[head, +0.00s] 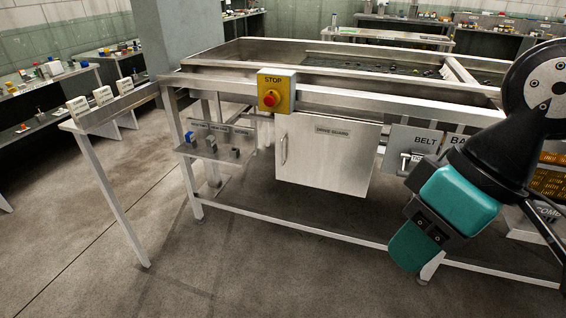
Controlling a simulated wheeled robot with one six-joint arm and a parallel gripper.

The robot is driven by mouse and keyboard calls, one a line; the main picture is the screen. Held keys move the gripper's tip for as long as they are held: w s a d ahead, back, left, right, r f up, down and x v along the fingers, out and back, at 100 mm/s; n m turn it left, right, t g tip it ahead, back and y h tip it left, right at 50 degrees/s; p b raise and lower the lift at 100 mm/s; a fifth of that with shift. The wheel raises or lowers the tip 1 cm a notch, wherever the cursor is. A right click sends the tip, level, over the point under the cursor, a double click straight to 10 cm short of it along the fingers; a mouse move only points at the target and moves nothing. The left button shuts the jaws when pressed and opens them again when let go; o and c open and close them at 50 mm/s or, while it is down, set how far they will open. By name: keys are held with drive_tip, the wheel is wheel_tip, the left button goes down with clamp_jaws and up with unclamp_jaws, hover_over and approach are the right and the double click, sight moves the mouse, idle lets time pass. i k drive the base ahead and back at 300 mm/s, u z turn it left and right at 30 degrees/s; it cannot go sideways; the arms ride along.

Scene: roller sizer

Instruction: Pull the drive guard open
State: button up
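The drive guard (327,153) is a flat, light metal door labelled "DRIVE GUARD", on the front of the machine frame under the upper rail. It looks shut. Its upright bar handle (284,150) is near the door's left edge, and nothing touches it. My gripper (412,252) is at the lower right, at the end of my dark and teal arm. It is to the right of the door, well apart from the handle. I see it from the side, and its fingers cannot be made out.
A yellow box with a red STOP button (270,98) sits above the handle. A small shelf with labelled switches (212,150) is left of the door. A "BELT" panel (412,150) is right of it. A low rail (300,230) crosses the front; open floor lies before it.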

sight(338, 154)
drive_tip(key=z, duration=0.45)
drive_tip(key=i, duration=0.95)
drive_tip(key=u, duration=0.4)
